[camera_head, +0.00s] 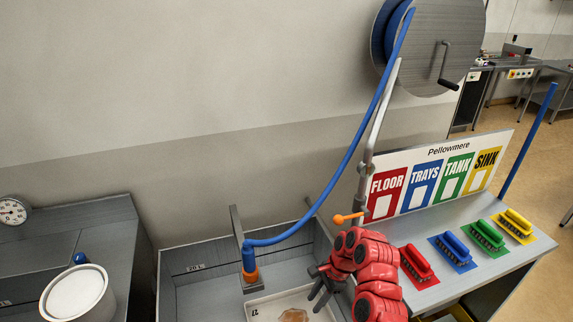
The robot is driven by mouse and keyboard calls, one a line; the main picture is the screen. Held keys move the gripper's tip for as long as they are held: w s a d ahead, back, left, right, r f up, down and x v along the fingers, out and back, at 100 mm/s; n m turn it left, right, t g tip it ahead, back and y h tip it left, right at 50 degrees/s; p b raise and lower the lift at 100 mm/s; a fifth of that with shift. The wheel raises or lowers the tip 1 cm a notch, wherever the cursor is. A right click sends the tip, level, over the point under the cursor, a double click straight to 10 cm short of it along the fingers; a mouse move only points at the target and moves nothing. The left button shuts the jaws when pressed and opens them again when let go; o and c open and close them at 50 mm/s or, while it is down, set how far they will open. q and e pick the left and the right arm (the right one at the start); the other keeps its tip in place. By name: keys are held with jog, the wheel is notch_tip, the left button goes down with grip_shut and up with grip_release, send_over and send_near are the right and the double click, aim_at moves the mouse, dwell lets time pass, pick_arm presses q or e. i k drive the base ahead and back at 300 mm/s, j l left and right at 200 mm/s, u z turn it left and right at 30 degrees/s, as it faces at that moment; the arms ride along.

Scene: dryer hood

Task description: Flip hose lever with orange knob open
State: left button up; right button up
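The lever with the orange knob (338,219) sticks out to the left from a grey upright pipe (366,180) by the wall, above the sink. It looks roughly level. A blue hose (352,150) runs from the reel down to an orange-collared fitting (250,272) at the sink. My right gripper (316,302), on a red arm, is below and in front of the knob, over the sink and apart from the lever. Its dark fingers point down-left and look spread, with nothing between them. My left gripper is not in view.
A hose reel (445,45) hangs above. Right of my arm, red, blue, green and yellow brushes (458,250) lie on a counter before a labelled board (437,172). A white tray (262,309) is in the sink (190,290). A white bucket (78,295) stands at left.

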aim_at(338, 220)
jog(key=k, duration=1)
